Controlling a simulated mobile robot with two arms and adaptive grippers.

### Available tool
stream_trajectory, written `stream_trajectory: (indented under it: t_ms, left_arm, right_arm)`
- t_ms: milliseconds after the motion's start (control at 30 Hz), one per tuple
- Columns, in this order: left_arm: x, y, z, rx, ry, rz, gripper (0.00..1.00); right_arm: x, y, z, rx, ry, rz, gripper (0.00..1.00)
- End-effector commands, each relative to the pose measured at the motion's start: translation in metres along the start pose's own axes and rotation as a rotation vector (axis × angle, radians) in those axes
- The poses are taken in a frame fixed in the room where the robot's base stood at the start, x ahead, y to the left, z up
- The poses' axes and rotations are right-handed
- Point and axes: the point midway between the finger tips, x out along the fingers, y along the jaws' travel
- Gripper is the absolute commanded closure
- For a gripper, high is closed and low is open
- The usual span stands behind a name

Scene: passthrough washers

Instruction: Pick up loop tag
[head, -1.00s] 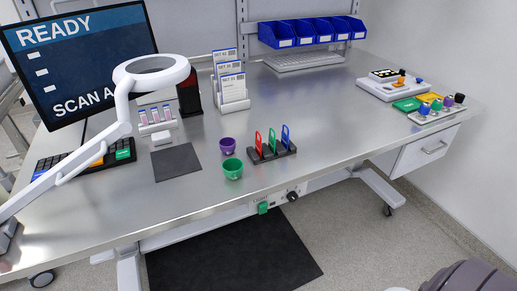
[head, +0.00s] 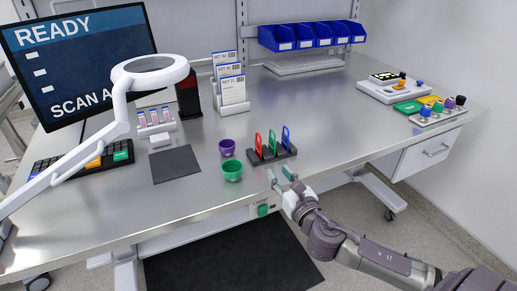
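Three loop tags stand upright in a dark holder (head: 283,157) near the front edge of the bench: a red one (head: 258,144), a green one (head: 273,143) and a blue one (head: 286,138). The task does not name a colour. My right gripper (head: 281,175) is just in front of the holder, at the bench's front edge. Its two fingertips are apart with nothing between them. It appears clear of the tags. My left gripper is not in view.
A green cup (head: 232,170) and a purple cup (head: 227,147) stand left of the holder. A white magnifier lamp (head: 150,72) arches over the left side. Card racks (head: 234,108) stand behind. The metal bench (head: 340,120) is clear right of the holder.

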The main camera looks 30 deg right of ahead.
Motion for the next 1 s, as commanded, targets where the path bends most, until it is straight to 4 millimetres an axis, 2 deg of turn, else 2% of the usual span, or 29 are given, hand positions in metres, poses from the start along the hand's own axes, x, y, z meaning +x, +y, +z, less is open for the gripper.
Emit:
stream_trajectory:
  t_ms: [167, 400, 667, 867, 1000]
  left_arm:
    - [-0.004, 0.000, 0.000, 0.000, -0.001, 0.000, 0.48]
    - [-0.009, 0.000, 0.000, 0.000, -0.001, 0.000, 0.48]
    - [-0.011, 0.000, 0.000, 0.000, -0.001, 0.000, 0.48]
    - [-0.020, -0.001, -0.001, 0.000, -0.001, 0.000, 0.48]
    - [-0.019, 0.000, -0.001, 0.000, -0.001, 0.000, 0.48]
  right_arm:
    - [0.024, 0.000, 0.005, -0.040, -0.012, 0.009, 0.65]
    - [0.070, 0.001, 0.004, -0.037, -0.009, 0.008, 0.65]
    - [0.091, 0.001, 0.005, -0.035, -0.008, 0.009, 0.65]
    - [0.120, 0.004, 0.012, -0.032, -0.008, 0.010, 0.65]
    - [0.136, 0.003, 0.009, -0.034, -0.007, 0.010, 0.65]
